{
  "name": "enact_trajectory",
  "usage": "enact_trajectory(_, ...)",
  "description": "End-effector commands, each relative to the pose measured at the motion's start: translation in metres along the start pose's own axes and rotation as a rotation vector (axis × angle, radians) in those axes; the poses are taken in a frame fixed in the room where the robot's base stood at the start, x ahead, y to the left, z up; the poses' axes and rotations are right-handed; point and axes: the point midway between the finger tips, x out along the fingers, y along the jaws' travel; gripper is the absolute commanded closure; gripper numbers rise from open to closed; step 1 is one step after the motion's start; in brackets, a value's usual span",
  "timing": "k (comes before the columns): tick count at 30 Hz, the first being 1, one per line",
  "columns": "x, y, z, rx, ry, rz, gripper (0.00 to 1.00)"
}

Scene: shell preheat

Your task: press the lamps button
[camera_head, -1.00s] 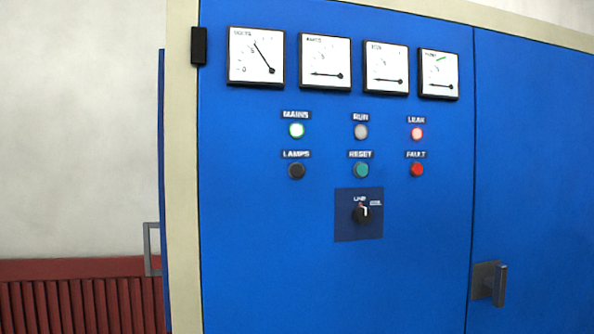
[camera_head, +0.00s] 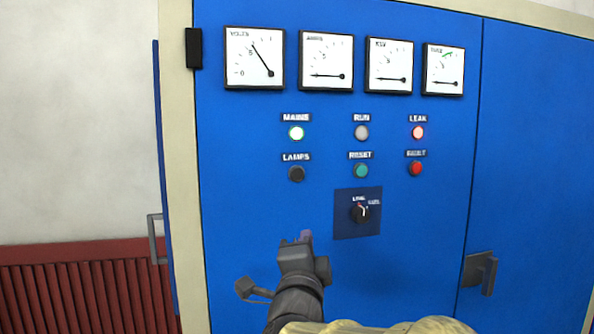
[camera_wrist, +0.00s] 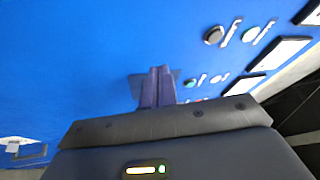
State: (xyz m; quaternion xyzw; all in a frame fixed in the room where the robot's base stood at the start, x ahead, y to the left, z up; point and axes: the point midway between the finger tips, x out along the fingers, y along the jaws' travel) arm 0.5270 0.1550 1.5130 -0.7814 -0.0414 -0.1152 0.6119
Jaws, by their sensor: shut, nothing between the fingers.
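The lamps button (camera_head: 296,174) is a round black button under the LAMPS label, in the left column of the blue cabinet door. In the wrist view it is the dark round button (camera_wrist: 214,35) at upper right. My gripper (camera_head: 304,238) is below the lamps button in the head view, shut and empty. In the wrist view its fingertips (camera_wrist: 159,72) are together and point at the panel, apart from the lamps button. I cannot tell how far the tips are from the panel.
The green reset button (camera_head: 361,171) and red fault button (camera_head: 415,168) stand to the right. A rotary selector (camera_head: 361,212) is below reset. A door handle (camera_head: 480,271) sits lower right.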

Motion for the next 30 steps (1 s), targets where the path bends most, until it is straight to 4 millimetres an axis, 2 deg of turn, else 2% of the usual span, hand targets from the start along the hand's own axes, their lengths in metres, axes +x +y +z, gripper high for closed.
enact_trajectory(1, -0.001, -0.035, -0.005, 0.092, 0.058, -0.051, 1.00)
enact_trajectory(3, -0.006, -0.066, -0.016, 0.218, 0.146, -0.112, 1.00)
enact_trajectory(6, -0.016, -0.095, -0.029, 0.351, 0.243, -0.173, 1.00)
enact_trajectory(8, -0.021, -0.104, -0.034, 0.402, 0.281, -0.195, 1.00)
enact_trajectory(11, -0.025, -0.110, -0.038, 0.440, 0.312, -0.212, 1.00)
enact_trajectory(21, -0.025, -0.109, -0.038, 0.439, 0.314, -0.213, 1.00)
enact_trajectory(30, -0.004, -0.109, -0.030, 0.436, 0.314, -0.210, 1.00)
